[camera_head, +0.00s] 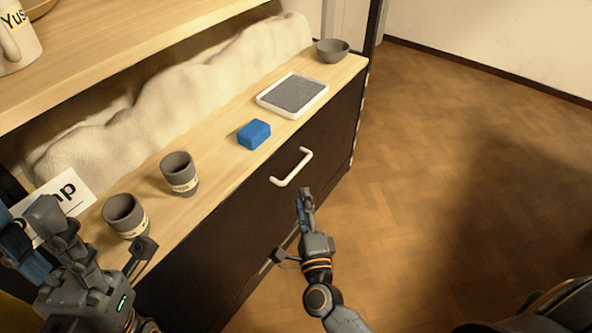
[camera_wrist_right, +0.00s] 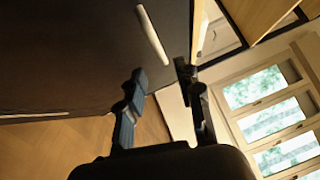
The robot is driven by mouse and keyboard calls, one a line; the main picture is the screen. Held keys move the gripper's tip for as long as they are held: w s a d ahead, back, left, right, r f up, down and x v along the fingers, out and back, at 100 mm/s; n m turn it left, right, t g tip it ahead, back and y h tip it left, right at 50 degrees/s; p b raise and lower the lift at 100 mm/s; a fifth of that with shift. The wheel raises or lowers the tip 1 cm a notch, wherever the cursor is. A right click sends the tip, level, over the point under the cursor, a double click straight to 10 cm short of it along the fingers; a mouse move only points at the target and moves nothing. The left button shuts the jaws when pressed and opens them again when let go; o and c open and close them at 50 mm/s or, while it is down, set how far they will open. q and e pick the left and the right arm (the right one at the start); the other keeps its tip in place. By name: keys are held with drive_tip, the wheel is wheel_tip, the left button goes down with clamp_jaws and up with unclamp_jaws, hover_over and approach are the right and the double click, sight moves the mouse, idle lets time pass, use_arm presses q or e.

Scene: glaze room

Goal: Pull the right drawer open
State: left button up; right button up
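The right drawer has a dark front (camera_head: 327,135) below the wooden counter. Its white bar handle (camera_head: 292,167) is in plain view, and also shows at the top of the right wrist view (camera_wrist_right: 152,35). My right gripper (camera_head: 305,197) is just below the handle in the head view. In the wrist view its two fingers (camera_wrist_right: 163,76) are apart with nothing between them, and the handle lies beyond the fingertips, apparently apart from them. My left gripper (camera_head: 30,225) is at the lower left near the counter, its fingers apart. The drawer front looks flush with the cabinet.
On the counter (camera_head: 223,165) are two grey cups (camera_head: 180,175) (camera_head: 124,215), a blue block (camera_head: 254,134), a white-rimmed tray (camera_head: 293,94) and a grey bowl (camera_head: 332,51). A lettered card (camera_head: 62,200) stands near my left gripper. The wooden floor (camera_head: 440,150) right of the cabinet is clear.

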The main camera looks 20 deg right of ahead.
sight(296, 168)
drive_tip(key=w, duration=0.3)
drive_tip(key=w+d+b, duration=0.1)
drive_tip(key=w, duration=0.2)
drive_tip(key=w+r, duration=0.1)
drive_tip(key=w, duration=0.2)
drive_tip(key=shift+w+d+r, duration=0.1)
drive_tip(key=shift+w+d, duration=0.1)
drive_tip(key=shift+w, duration=0.2)
drive_tip(key=shift+c, duration=0.2)
clamp_jaws()
